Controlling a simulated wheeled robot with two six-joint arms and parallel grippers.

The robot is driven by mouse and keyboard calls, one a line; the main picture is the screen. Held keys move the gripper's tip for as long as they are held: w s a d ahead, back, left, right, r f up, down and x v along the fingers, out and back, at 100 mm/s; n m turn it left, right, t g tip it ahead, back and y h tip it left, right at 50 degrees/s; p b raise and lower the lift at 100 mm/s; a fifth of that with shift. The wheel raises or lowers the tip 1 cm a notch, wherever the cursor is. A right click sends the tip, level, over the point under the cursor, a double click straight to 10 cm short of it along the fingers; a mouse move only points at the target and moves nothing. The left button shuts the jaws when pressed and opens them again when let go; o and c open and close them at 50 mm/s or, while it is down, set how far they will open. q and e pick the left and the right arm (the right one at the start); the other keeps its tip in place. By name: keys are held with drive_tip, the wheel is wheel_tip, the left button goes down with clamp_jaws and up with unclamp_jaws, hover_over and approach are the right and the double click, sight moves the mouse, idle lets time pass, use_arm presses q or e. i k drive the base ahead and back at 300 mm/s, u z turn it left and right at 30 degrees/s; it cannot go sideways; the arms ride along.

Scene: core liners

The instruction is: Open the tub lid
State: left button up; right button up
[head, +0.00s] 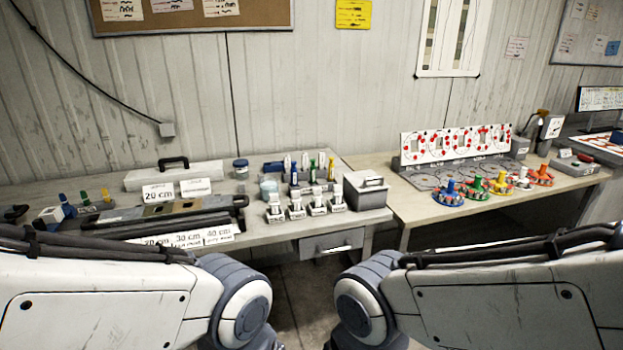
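A grey tub (366,198) stands at the right end of the left workbench. Its pale lid (364,184) with a dark handle on top sits on it and appears closed. A small jar with a dark blue lid (240,167) stands further back on the same bench, so I cannot be sure which container is meant. My two arms come in from the lower left and lower right. Neither gripper shows in the head view.
Several small white holders (296,211) stand just left of the grey tub. A long pale case (173,174) lies at the back left. A drawer (333,244) under the bench is shut. The right bench (420,208) carries a peg board and coloured round pieces.

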sight(366, 176)
drive_tip(key=u, duration=0.4)
drive_tip(key=i, duration=1.1)
drive_tip(key=z, duration=0.05)
